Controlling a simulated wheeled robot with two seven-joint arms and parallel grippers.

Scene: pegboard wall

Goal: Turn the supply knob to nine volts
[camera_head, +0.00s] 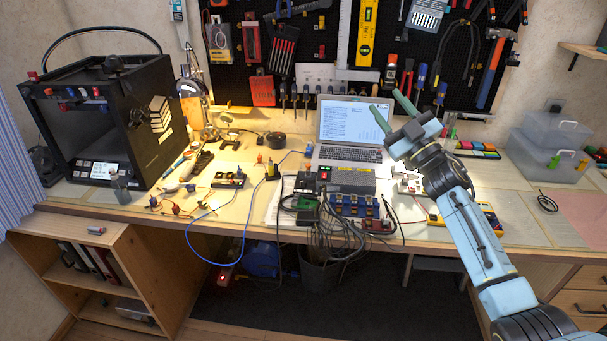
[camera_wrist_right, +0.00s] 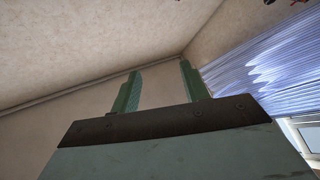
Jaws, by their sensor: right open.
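A grey and black box that looks like the supply (camera_head: 347,180) stands at the middle of the bench, with a red-lit part at its left end. Its knob is too small to make out, and I cannot read any voltage. My right gripper (camera_head: 382,99) is raised above the bench, right of the laptop, its green fingers apart and pointing up and left. It is empty and well away from the box. In the right wrist view the spread fingers (camera_wrist_right: 159,70) show only wall and ceiling between them. My left gripper is not in view.
A laptop (camera_head: 350,125) stands open behind the box. Circuit boards (camera_head: 310,205) and a bundle of black cables (camera_head: 340,235) lie in front. A 3D printer (camera_head: 100,125) stands left, clear bins (camera_head: 550,145) right. Tools hang on the pegboard (camera_head: 340,45).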

